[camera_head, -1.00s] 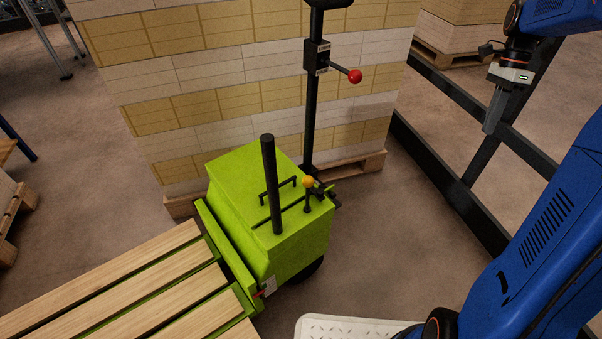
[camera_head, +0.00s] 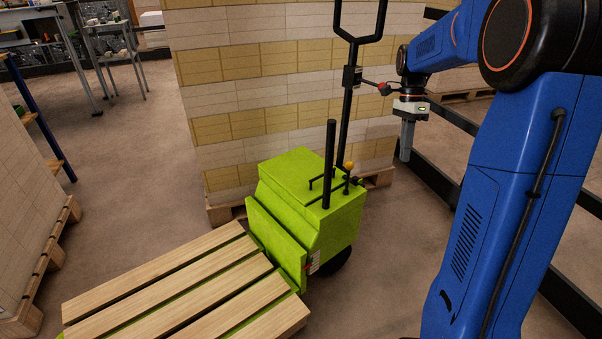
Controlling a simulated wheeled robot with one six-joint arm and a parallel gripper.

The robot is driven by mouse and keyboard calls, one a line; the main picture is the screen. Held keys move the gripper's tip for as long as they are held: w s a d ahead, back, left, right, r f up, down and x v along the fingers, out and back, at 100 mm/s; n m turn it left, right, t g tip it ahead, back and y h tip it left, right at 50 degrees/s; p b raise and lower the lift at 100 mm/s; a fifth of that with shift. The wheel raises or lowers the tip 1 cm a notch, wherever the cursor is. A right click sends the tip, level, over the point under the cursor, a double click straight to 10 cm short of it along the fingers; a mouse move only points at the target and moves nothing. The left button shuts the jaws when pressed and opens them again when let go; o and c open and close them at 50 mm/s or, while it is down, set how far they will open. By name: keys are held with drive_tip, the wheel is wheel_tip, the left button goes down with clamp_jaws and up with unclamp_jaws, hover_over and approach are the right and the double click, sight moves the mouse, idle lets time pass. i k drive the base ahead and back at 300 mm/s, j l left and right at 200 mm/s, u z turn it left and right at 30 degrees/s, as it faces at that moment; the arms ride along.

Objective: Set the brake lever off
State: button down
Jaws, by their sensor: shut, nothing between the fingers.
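A lime-green pallet truck (camera_head: 312,205) stands in the middle with a black upright mast and handle (camera_head: 345,120). A short lever with a red ball knob (camera_head: 384,89) sticks out to the right from a black box on the mast. A lever with a yellow knob (camera_head: 349,166) stands on top of the green body. A small red part (camera_head: 308,266) shows low on the body's near side. I cannot tell which one is the brake lever. My gripper (camera_head: 405,158) is shut and empty, pointing down, just right of and below the red knob in the picture; contact is unclear.
A tall stack of white and yellow reams (camera_head: 240,90) on a pallet is behind the truck. Wooden slats (camera_head: 180,285) lie over the truck's front. A black rail (camera_head: 440,182) runs at the right. Another stack (camera_head: 25,220) is at the left. Floor between is clear.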

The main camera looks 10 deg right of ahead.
sight(349, 164)
drive_tip(key=k+j+u, duration=0.7)
drive_tip(key=j, duration=0.2)
drive_tip(key=i+u, duration=0.1)
drive_tip(key=u, duration=0.2)
drive_tip(key=i+u, duration=0.15)
drive_tip(key=u, duration=0.15)
drive_tip(key=i+l, duration=0.15)
drive_tip(key=l, duration=0.25)
drive_tip(key=l+z, duration=0.15)
drive_tip(key=l, duration=0.25)
drive_tip(key=i+l+z, duration=0.15)
drive_tip(key=l, duration=0.2)
drive_tip(key=i+l+z, duration=0.15)
drive_tip(key=l, duration=0.2)
drive_tip(key=l+z, duration=0.15)
drive_tip(key=l, duration=0.65)
drive_tip(key=i+l+u, duration=0.15)
drive_tip(key=l, duration=0.25)
